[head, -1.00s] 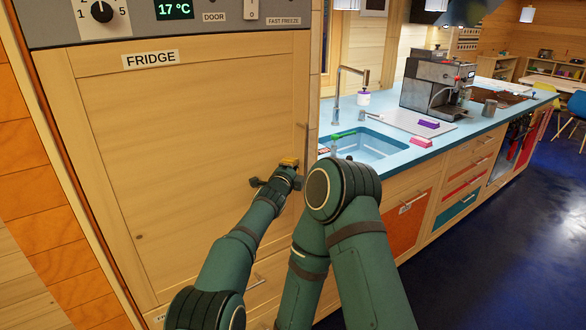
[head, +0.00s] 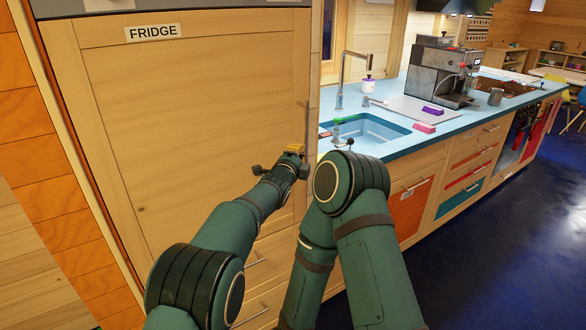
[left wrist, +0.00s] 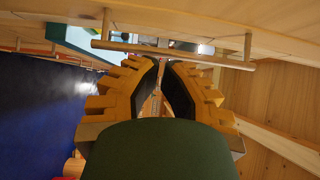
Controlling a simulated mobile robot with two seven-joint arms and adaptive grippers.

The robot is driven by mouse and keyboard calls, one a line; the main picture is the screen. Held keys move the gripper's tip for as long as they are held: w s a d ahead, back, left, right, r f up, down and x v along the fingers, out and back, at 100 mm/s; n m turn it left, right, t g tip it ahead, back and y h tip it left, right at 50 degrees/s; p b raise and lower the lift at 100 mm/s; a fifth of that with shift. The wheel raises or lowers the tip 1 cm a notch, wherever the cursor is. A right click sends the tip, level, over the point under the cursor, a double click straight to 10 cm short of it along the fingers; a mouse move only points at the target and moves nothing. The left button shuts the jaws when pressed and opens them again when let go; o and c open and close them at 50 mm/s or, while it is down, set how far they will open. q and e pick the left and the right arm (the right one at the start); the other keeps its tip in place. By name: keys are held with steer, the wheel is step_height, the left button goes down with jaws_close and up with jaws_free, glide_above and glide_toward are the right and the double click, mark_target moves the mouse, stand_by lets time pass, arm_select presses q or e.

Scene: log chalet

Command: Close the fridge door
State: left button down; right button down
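The fridge door (head: 195,125) is a large pale wood panel with a FRIDGE label, filling the left of the head view. It looks flush or nearly flush with its surround; a small gap cannot be ruled out. A thin upright handle (head: 307,118) is at its right edge. My left gripper (head: 290,158) is in front of the door's lower right part, close to that edge. In the left wrist view, its yellow fingers (left wrist: 161,66) converge with no object seen between them. A bar handle (left wrist: 170,51) crosses just by the fingertips. My right gripper is not visible.
Right of the fridge, a blue counter (head: 470,113) holds a sink (head: 372,128), a tap (head: 341,85) and a coffee machine (head: 437,70). Drawers with bar handles are below the fridge door and along the counter. The dark blue floor (head: 510,240) at right is clear.

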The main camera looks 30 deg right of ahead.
arm_select(q)
steer(key=shift+s+d+v, duration=0.2)
steer(key=shift+s+v, duration=0.05)
steer(key=shift+v, duration=3.1)
steer(key=w+a+f+n+y, duration=0.25)
steer(key=a+f+n, duration=0.25)
steer(key=a+f, duration=0.35)
steer(key=w+a+f+n+y, duration=0.1)
steer(key=a+f+n+y, duration=0.25)
steer(key=a+f, duration=0.5)
steer(key=s+a+f+n+g+y, duration=0.1)
steer(key=s+a+f+n+g, duration=0.1)
steer(key=s+a+f+n, duration=0.25)
steer(key=s+a+f+n+g+y, duration=0.1)
steer(key=a+f+n, duration=0.2)
steer(key=a+f, duration=0.4)
steer(key=s+a+f+n+g, duration=0.2)
steer(key=s+a+n, duration=0.2)
steer(key=s, duration=0.5)
steer(key=s+a+f+n+g, duration=0.3)
steer(key=s+a, duration=0.3)
steer(key=s, duration=0.3)
steer(key=s+a+f+n+g+y, duration=0.1)
steer(key=s+a+f+n+g, duration=0.1)
steer(key=s+a+n, duration=0.4)
steer(key=s, duration=0.3)
steer(key=shift+f, duration=0.4)
